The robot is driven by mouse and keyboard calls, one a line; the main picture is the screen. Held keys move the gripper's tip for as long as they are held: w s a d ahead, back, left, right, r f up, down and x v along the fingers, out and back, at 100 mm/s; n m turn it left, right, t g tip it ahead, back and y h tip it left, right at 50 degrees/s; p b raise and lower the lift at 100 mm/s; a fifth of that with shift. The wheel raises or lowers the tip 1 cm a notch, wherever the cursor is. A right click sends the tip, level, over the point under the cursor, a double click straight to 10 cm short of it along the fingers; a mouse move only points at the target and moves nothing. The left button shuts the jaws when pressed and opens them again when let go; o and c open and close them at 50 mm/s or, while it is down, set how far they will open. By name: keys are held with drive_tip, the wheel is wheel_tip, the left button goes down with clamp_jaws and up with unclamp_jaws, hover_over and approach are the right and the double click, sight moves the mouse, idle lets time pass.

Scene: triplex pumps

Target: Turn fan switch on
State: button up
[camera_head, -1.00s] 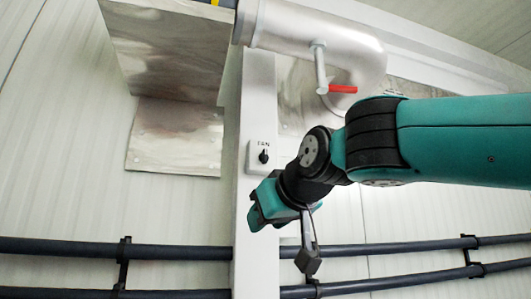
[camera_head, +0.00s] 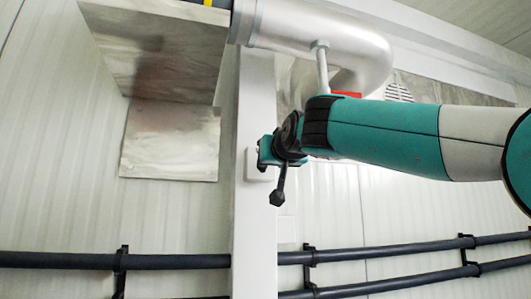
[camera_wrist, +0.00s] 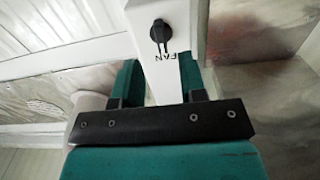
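The fan switch is a black rotary knob (camera_wrist: 160,34) on a white plate marked "FAN", seen upside down in the wrist view. Its long part points roughly up and down the picture. In the head view only the lower part of the white switch plate (camera_head: 259,172) shows on the post; my gripper and wrist hide the knob. My gripper (camera_head: 267,151) is in front of the plate there. In the wrist view my gripper (camera_wrist: 158,63) is open, its two teal fingers apart and empty. The knob lies beyond the fingertips, between their lines; contact is not visible.
The white post (camera_head: 256,225) carries the switch plate. Dark horizontal pipes (camera_head: 180,261) run below. A large metal pipe (camera_head: 300,28) crosses above, with a red valve handle (camera_head: 347,94) partly behind my arm. A metal box (camera_head: 155,50) is at upper left.

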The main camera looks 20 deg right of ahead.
drive_tip(key=w+p, duration=0.2)
drive_tip(key=w, duration=0.3)
drive_tip(key=shift+w, duration=0.15)
clamp_jaws()
